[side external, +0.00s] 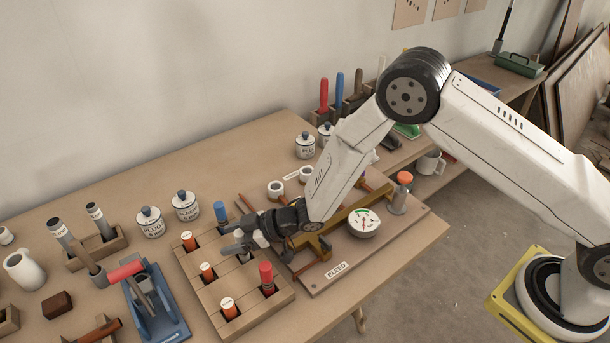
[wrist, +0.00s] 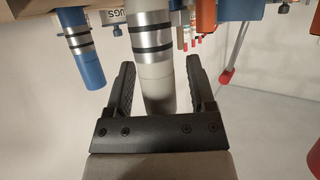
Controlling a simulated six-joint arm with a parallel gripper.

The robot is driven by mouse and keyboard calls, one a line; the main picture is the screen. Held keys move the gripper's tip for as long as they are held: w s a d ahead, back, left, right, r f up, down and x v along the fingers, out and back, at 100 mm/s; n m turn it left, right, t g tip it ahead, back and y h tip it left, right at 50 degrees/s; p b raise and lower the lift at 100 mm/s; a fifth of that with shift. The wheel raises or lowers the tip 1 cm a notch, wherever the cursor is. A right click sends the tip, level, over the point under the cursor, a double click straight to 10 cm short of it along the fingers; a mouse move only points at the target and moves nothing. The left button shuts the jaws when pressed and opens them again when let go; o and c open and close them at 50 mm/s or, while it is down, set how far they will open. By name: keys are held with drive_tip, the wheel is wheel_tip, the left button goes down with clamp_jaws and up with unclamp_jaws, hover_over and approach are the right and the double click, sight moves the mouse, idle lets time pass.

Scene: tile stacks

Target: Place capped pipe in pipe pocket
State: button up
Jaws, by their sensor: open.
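My gripper (side external: 232,241) reaches left, low over the wooden pocket block (side external: 210,290). In the wrist view its two black fingers (wrist: 160,62) are open, one on each side of a grey pipe (wrist: 156,78) with a silver collar and dark bands. I cannot tell whether the fingers touch it. In the side view this pipe is mostly hidden by my gripper. A blue-ended banded pipe (wrist: 84,55) is left of the fingers in the wrist view. A blue piece (side external: 220,211) stands at the block's back, with a red one (side external: 266,274) at its front. Which pipe is the capped one is unclear.
Orange white-topped pieces (side external: 189,241) stand in the block's pockets. A BLEED board with a gauge (side external: 363,223) lies to the right. White jars (side external: 150,222) stand behind, a blue stand (side external: 155,305) at left, and two grey pipes (side external: 100,220) in a holder farther left.

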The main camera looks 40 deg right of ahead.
drive_tip(key=shift+v, duration=0.75)
drive_tip(key=v, duration=0.3)
drive_tip(key=shift+s+d+r, duration=0.15)
drive_tip(key=shift+d+r, duration=0.1)
drive_tip(key=shift+r, duration=0.2)
wheel_tip(320, 180, up, 6)
drive_tip(key=shift+r, duration=0.2)
